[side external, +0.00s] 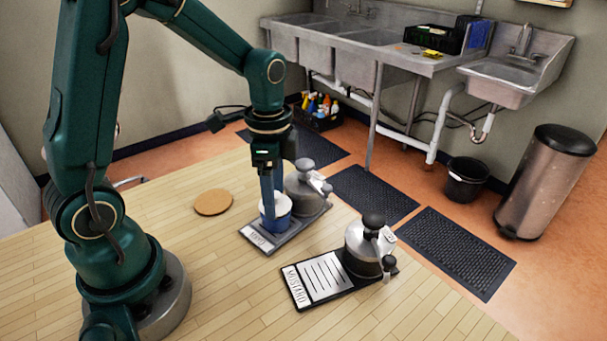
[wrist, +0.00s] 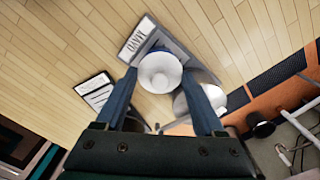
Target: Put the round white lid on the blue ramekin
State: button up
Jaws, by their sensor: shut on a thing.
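The blue ramekin (side external: 277,222) stands on the dark station board in the side view, with the round white lid (side external: 284,204) at its top. In the wrist view the lid (wrist: 160,70) is a pale disc with a raised middle, between my fingertips. My gripper (side external: 269,212) points down from above and is shut on the lid; its blue fingers hide part of lid and ramekin in the side view. I cannot tell whether the lid rests fully on the rim.
A metal-lidded pot (side external: 304,190) stands close behind the ramekin on the same board (side external: 259,240). A second board labelled MUSTARD (side external: 322,279) carries another pot (side external: 368,246). A round cork mat (side external: 213,202) lies at left. The wooden table is clear in front.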

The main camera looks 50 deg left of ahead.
jog(key=shift+f, duration=0.55)
jog(key=o, duration=1.1)
jog(key=shift+o, duration=0.2)
jog(key=shift+r, duration=0.15)
notch_tip(320, 180, up, 11)
dwell(0.4)
